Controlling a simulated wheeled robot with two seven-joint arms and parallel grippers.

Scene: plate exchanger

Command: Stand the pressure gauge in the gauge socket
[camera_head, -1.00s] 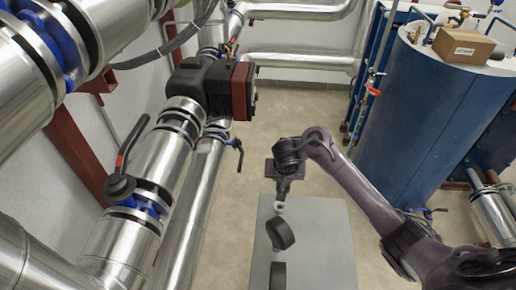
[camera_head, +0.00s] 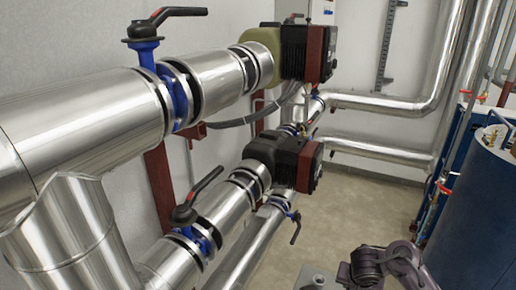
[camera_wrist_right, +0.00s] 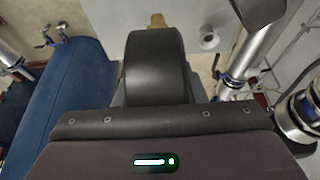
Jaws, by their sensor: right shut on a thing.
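The pressure gauge (camera_wrist_right: 155,68) fills the middle of the right wrist view as a dark, drum-shaped body seen edge-on. A brass stem (camera_wrist_right: 157,20) shows at its far end. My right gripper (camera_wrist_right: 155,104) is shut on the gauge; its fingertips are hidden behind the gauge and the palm. In the head view only part of my right arm shows at the bottom right, and the gauge is out of frame. My left gripper is in neither view. I cannot make out the gauge socket for certain. A small pale round fitting (camera_wrist_right: 208,41) shows right of the gauge.
Silver pipes (camera_head: 85,115) with blue valves and black levers run along the left wall. Two dark pumps (camera_head: 305,50) sit on them. A blue tank (camera_head: 478,215) stands at the right. Open floor (camera_head: 350,205) lies between pipes and tank.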

